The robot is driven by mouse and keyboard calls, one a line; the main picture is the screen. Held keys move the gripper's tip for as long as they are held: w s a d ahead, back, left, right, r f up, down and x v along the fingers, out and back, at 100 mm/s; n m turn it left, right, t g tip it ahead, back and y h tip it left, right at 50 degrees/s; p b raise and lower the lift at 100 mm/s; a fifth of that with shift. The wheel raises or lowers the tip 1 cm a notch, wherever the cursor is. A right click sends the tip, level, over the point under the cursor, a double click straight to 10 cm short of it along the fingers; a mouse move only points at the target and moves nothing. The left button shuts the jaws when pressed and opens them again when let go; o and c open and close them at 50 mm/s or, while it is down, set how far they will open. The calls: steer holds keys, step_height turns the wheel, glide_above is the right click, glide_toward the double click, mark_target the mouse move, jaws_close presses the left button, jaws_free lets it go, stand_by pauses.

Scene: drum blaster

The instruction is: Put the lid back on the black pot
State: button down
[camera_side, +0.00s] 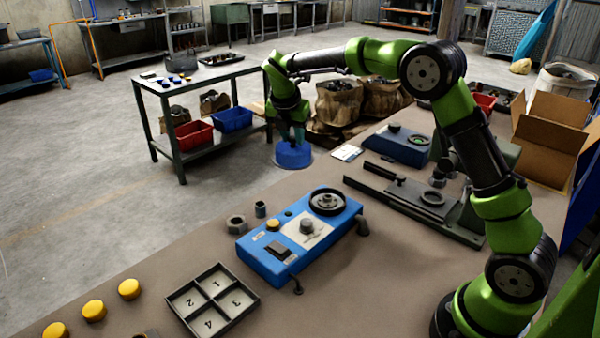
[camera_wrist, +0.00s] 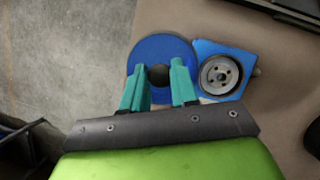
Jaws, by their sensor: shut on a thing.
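My gripper (camera_side: 293,138) has teal fingers and is shut on the blue round lid (camera_side: 293,154). In the wrist view the fingers (camera_wrist: 160,78) stand on either side of the lid's dark centre knob; the blue lid (camera_wrist: 150,50) lies flat below them. A black round open pot (camera_side: 327,201) sits on the back right of a blue box-shaped machine. In the wrist view a round dark pot with a metallic inside (camera_wrist: 220,75) shows right of the lid. The lid is apart from the pot in the side view, near the table's far edge.
The blue machine (camera_side: 285,250) stands on the brown table (camera_side: 180,260). A black fixture (camera_side: 430,200) and a smaller blue unit (camera_side: 405,146) stand behind right.

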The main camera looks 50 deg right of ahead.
steer(key=s+m+g, duration=0.2)
steer(key=s+m, duration=0.3)
steer(key=s, duration=0.7)
steer(key=shift+w+f, duration=0.15)
steer(key=shift+f, duration=1.4)
steer(key=shift+w+f, duration=0.1)
steer(key=shift+f, duration=1.4)
steer(key=shift+d+f, duration=0.1)
steer(key=shift+f, duration=0.05)
steer(key=shift+c, duration=1.5)
jaws_free()
step_height(320, 180, up, 7)
